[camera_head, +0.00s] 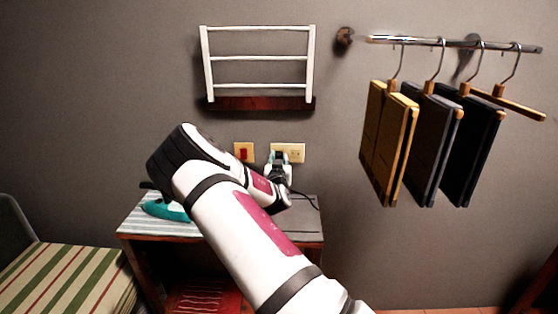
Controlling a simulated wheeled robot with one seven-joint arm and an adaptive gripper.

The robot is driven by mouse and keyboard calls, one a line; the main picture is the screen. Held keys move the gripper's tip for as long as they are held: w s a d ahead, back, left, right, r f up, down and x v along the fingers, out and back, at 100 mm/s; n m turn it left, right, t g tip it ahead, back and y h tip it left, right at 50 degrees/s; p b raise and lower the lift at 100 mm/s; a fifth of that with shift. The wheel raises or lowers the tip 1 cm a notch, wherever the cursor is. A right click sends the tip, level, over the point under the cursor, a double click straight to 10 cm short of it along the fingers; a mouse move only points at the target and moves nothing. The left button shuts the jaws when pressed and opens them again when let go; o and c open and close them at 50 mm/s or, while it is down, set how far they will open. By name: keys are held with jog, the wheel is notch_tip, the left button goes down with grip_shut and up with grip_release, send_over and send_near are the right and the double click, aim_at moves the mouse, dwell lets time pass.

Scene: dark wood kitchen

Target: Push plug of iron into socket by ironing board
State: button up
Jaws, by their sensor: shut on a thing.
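The socket plate (291,150) is on the grey wall above the ironing board (308,222). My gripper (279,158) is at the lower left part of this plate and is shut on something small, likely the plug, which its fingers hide. I cannot tell whether the plug is in the socket or only in front of it. A dark cord (303,194) runs from near my gripper over the right side of the board. The teal iron (166,210) lies on the striped left part of the board, partly hidden by my arm.
A yellowish plate with a red switch (243,152) is left of the socket plate. A white rack (258,58) hangs above. Folded trousers (432,145) hang from a rail (450,43) at the right. A striped bed (65,278) is at the lower left.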

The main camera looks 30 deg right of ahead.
jog(key=shift+w+d+b, duration=0.35)
jog(key=shift+w, duration=0.1)
jog(key=o, duration=1.2)
jog(key=shift+c, duration=0.2)
jog(key=v, duration=1.2)
